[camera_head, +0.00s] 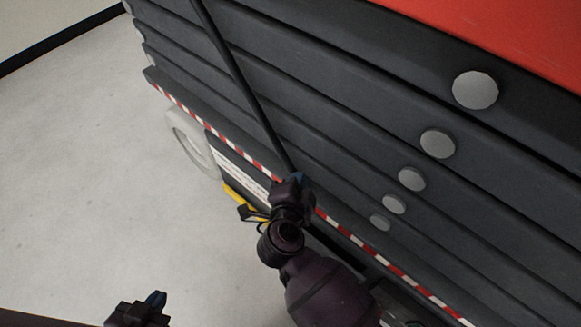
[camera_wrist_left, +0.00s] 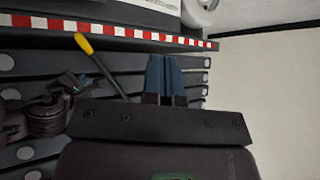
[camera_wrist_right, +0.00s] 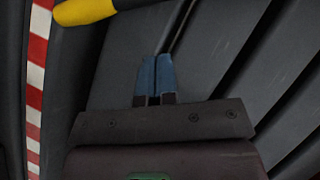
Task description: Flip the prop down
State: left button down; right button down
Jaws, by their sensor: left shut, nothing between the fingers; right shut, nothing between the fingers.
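The prop appears to be a long dark rod (camera_head: 240,80), slanting across the dark ribbed panels in the head view. Its lower part is hidden behind my right gripper (camera_head: 298,180), which is shut and empty. In the left wrist view, a dark rod (camera_wrist_left: 104,68) ends in a yellow tip (camera_wrist_left: 83,43). A thick yellow end (camera_wrist_right: 85,10) is at the top left of the right wrist view, apart from the closed blue fingers (camera_wrist_right: 155,76). My left gripper (camera_head: 155,300) is shut and empty over the floor; its blue fingers (camera_wrist_left: 165,76) also show in its wrist view.
A red-and-white striped edge (camera_head: 260,169) runs along the panels' lower side. Several grey discs (camera_head: 438,144) dot the panels. A white ring-shaped part (camera_head: 190,142) and a yellow strip (camera_head: 236,196) are near the lower edge. Pale floor (camera_head: 90,170) at left is open.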

jog(key=w+f, duration=0.1)
jog(key=w+a+f+b, duration=0.1)
jog(key=w, duration=0.1)
jog(key=w+f+b, duration=0.1)
jog(key=shift+w+a, duration=0.25)
jog(key=shift+a, duration=0.05)
pick_arm(q)
jog(key=shift+w+d+m, duration=0.35)
jog(key=shift+w+m, duration=0.05)
jog(key=shift+w, duration=0.3)
pick_arm(e)
jog(key=shift+w+a, duration=0.15)
jog(key=shift+w, duration=0.05)
